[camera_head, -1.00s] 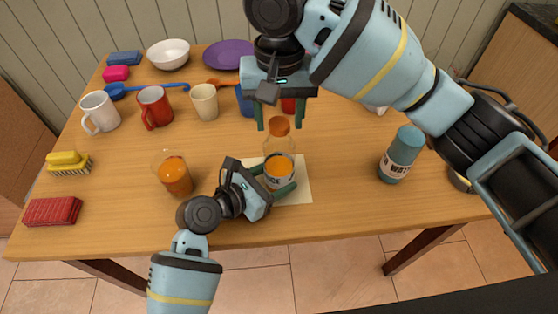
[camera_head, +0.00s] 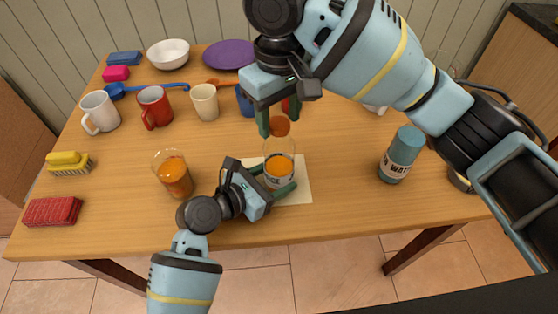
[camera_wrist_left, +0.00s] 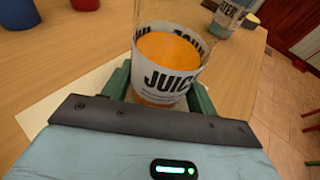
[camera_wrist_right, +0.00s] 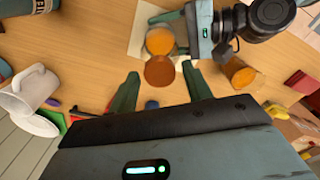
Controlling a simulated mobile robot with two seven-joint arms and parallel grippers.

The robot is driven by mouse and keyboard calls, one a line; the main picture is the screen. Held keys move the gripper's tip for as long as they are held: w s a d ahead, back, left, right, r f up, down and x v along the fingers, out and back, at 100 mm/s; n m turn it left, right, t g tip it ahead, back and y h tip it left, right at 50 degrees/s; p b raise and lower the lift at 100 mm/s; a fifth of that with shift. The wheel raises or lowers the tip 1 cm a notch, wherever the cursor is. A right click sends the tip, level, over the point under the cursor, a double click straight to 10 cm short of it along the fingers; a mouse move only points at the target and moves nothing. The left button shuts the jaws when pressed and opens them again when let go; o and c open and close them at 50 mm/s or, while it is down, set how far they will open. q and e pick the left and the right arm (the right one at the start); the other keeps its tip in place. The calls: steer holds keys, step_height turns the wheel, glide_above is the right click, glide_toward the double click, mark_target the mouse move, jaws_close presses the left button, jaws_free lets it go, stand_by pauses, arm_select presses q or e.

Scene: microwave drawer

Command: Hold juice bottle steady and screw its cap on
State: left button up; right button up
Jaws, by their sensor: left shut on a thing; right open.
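The juice bottle (camera_head: 279,168) is clear with orange juice and a white label, and stands upright on a pale sheet (camera_head: 304,181). My left gripper (camera_head: 279,186) is shut around its lower body, with the label visible in the left wrist view (camera_wrist_left: 170,78). The orange cap (camera_head: 280,126) sits at the bottle's top; whether it is threaded cannot be told. My right gripper (camera_head: 280,119) is open above the bottle, pointing down, with its fingers at either side of the cap. In the right wrist view the cap (camera_wrist_right: 160,72) appears between and just beyond the open fingertips.
A glass of orange juice (camera_head: 173,176) stands left of my left gripper. A blue water bottle (camera_head: 402,155) stands to the right. A brush (camera_head: 68,163) and red sponge (camera_head: 53,211) lie left.

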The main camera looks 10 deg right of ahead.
steer(key=n, duration=0.4)
steer(key=shift+n, duration=0.3)
steer(key=n, duration=0.4)
steer(key=shift+n, duration=0.3)
steer(key=c, duration=0.9)
steer(key=m, duration=0.4)
steer(key=shift+m, duration=0.4)
steer(key=shift+c, duration=0.2)
